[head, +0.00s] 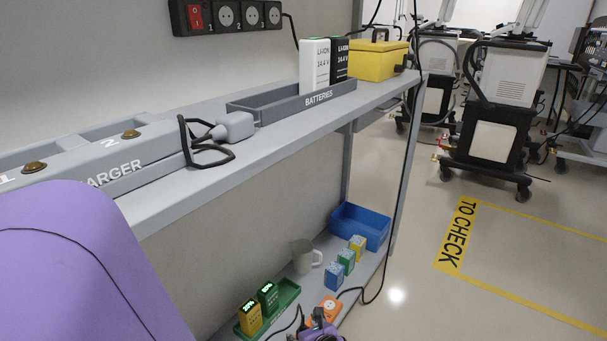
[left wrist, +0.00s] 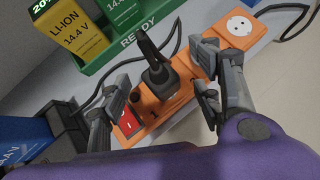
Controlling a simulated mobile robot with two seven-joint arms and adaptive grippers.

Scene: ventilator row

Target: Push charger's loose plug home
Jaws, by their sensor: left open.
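In the left wrist view an orange power strip (left wrist: 180,101) has a red switch (left wrist: 129,122) and a white socket. A black plug (left wrist: 158,75) with a cable stands in the strip beside the switch; whether it sits fully in is hard to tell. My left gripper (left wrist: 158,92) is open, its fingers on either side of the plug and apart from it. In the head view my left gripper (head: 318,328) is at the lower shelf, partly cut off, by the orange strip (head: 331,307). The grey charger (head: 120,176) is on the upper shelf. My right gripper is not in view.
A green tray (head: 287,298) marked READY, holding batteries, lies close to the strip. A mug (head: 303,257), small batteries and a blue bin (head: 362,226) stand farther along the lower shelf. The upper shelf (head: 190,190) hangs above. A black cable (head: 384,270) runs down to the strip.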

